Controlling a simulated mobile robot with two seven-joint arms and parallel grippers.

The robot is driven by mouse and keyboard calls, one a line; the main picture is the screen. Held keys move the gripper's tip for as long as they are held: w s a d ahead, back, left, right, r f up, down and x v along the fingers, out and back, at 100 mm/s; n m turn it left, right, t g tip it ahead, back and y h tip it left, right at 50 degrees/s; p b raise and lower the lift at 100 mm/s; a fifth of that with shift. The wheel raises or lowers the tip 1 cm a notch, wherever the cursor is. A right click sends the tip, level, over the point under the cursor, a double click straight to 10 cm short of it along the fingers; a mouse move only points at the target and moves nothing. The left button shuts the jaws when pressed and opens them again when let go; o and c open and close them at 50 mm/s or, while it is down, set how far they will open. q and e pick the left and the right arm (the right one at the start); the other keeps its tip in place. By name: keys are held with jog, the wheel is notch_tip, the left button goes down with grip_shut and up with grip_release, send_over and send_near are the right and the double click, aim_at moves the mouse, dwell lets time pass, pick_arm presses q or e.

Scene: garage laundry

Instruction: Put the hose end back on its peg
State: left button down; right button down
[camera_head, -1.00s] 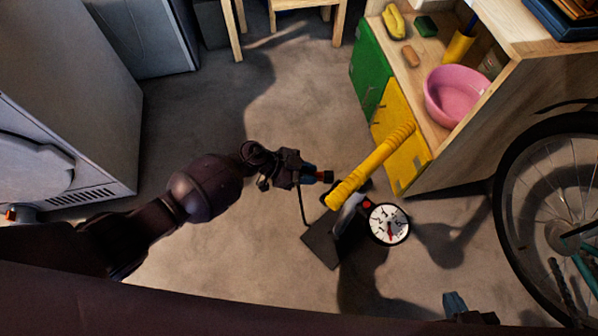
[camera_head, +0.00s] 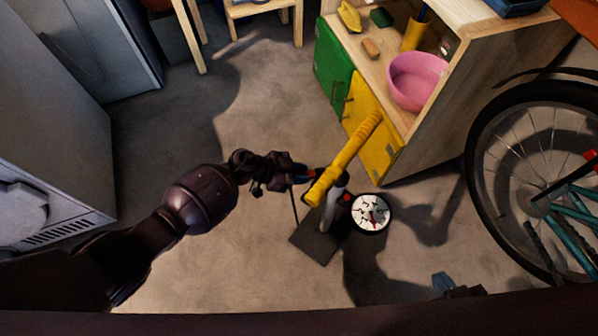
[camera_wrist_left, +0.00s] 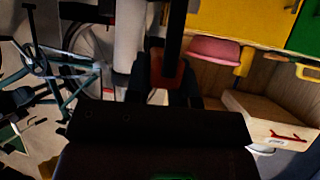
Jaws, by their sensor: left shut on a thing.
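A floor pump stands on the concrete, with a yellow handle (camera_head: 345,160), a pale barrel (camera_head: 333,207), a dark base plate (camera_head: 316,245) and a round white gauge (camera_head: 371,213). The barrel also shows in the left wrist view (camera_wrist_left: 128,38). My right gripper (camera_head: 445,285) barely shows at the bottom edge.
A wooden cabinet (camera_head: 440,130) with green and yellow doors stands behind the pump, with a pink basin (camera_head: 418,80) on it. A bicycle wheel (camera_head: 535,165) is at the right. Open floor (camera_head: 190,130) lies to the left, beside white appliances (camera_head: 50,130).

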pick_arm(q)
jog(key=shift+f+b, duration=0.75)
jog(key=shift+f, duration=1.05)
jog(key=c, duration=0.9)
grip_release()
